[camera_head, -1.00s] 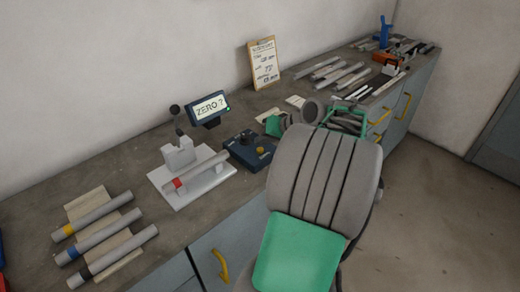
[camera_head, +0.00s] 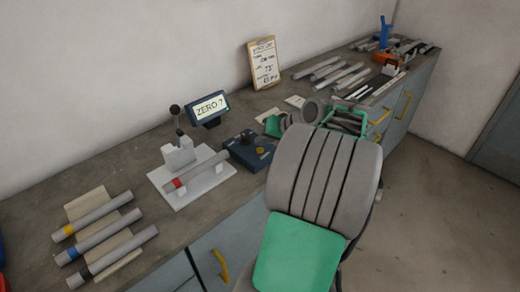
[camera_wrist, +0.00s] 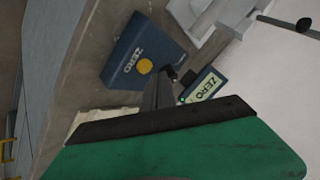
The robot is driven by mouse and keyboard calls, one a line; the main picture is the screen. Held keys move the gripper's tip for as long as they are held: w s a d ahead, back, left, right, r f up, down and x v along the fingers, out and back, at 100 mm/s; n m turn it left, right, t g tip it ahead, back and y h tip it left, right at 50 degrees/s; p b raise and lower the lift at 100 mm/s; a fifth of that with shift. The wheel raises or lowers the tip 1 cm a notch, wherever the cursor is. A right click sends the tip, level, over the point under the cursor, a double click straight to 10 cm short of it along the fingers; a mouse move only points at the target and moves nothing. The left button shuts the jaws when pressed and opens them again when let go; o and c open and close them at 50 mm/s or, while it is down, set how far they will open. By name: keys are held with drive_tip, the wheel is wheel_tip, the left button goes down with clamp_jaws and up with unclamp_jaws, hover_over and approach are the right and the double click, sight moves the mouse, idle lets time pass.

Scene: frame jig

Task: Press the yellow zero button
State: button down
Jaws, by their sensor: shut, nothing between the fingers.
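The yellow button (camera_wrist: 145,66) sits on a dark blue box labelled ZERO (camera_wrist: 122,60) in the wrist view. In the head view the box (camera_head: 236,147) lies on the bench, right of the white measuring stand. The display (camera_head: 208,107) behind it reads "ZERO ?", and it also shows in the wrist view (camera_wrist: 204,86). My gripper (camera_wrist: 168,73) is shut and empty, its dark fingers beside the button in the wrist picture. I see no clear contact and cannot tell its height above the box. In the head view my fingers are hard to make out.
A white stand (camera_head: 176,192) holds a grey tube with a red band (camera_head: 198,171), left of the box. Several banded tubes (camera_head: 98,237) lie at front left. A clipboard (camera_head: 264,63) leans on the wall. More tubes and tools lie at the far end. My arm covers the bench front.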

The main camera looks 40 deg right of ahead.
sight(263, 151)
drive_tip(key=shift+f, duration=0.1)
drive_tip(key=shift+f, duration=0.35)
drive_tip(key=shift+f+b, duration=0.45)
drive_tip(key=shift+b, duration=0.05)
idle(0.7)
drive_tip(key=shift+r+p, duration=0.8)
drive_tip(key=shift+r, duration=0.1)
wheel_tip(263, 151, up, 5)
drive_tip(key=p, duration=0.4)
drive_tip(key=shift+r, duration=0.1)
idle(0.4)
